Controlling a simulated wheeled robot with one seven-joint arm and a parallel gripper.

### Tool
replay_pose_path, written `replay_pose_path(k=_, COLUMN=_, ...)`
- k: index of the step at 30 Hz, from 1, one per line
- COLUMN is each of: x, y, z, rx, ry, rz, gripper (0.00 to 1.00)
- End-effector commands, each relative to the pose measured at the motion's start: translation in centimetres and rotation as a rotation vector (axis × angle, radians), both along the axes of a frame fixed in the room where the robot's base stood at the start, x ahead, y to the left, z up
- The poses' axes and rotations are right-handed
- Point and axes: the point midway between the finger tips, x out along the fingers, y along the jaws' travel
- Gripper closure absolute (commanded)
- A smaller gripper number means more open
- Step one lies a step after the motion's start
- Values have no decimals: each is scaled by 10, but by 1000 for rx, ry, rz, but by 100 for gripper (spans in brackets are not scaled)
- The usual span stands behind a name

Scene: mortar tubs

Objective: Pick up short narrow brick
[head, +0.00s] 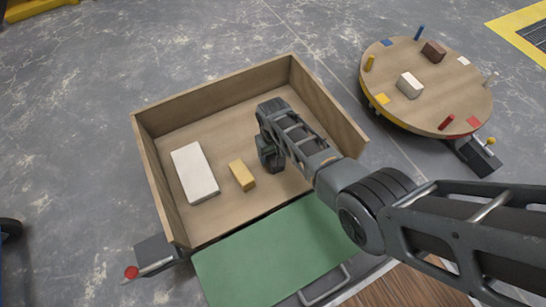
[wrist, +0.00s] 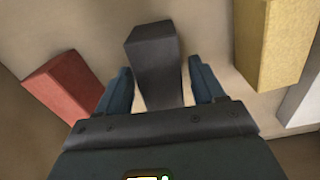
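My gripper (head: 270,158) points down into an open-topped wooden box (head: 165,235). In the wrist view my gripper (wrist: 160,66) is open, its two blue fingers on either side of a dark grey narrow brick (wrist: 153,55), with gaps visible. The grey brick is hidden behind my gripper in the head view. A red brick (wrist: 62,84) lies to the left in the wrist view. A yellow brick (head: 242,175) lies left of my gripper in the box; it also shows in the wrist view (wrist: 272,42). A larger white slab (head: 194,172) lies further left.
The box walls stand around my gripper. A green panel (head: 270,250) lies along the box's near side. A round wooden table (head: 440,85) with pegs and two blocks stands at the upper right.

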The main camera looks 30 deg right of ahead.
Motion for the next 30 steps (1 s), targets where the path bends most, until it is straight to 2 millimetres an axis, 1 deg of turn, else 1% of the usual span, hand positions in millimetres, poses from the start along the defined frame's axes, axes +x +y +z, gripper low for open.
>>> replay_pose_path(k=1, x=0, y=0, z=0, rx=0, ry=0, rz=0, gripper=37)
replay_pose_path(k=2, x=0, y=0, z=0, rx=0, ry=0, rz=0, gripper=40)
replay_pose_path(k=19, x=0, y=0, z=0, rx=0, ry=0, rz=0, gripper=94)
replay_pose_path(k=20, x=1, y=0, z=1, rx=0, ry=-1, rz=0, gripper=96)
replay_pose_path(k=26, x=1, y=0, z=1, rx=0, ry=-1, rz=0, gripper=96)
replay_pose_path(k=30, x=1, y=0, z=5, rx=0, ry=-2, rz=0, gripper=96)
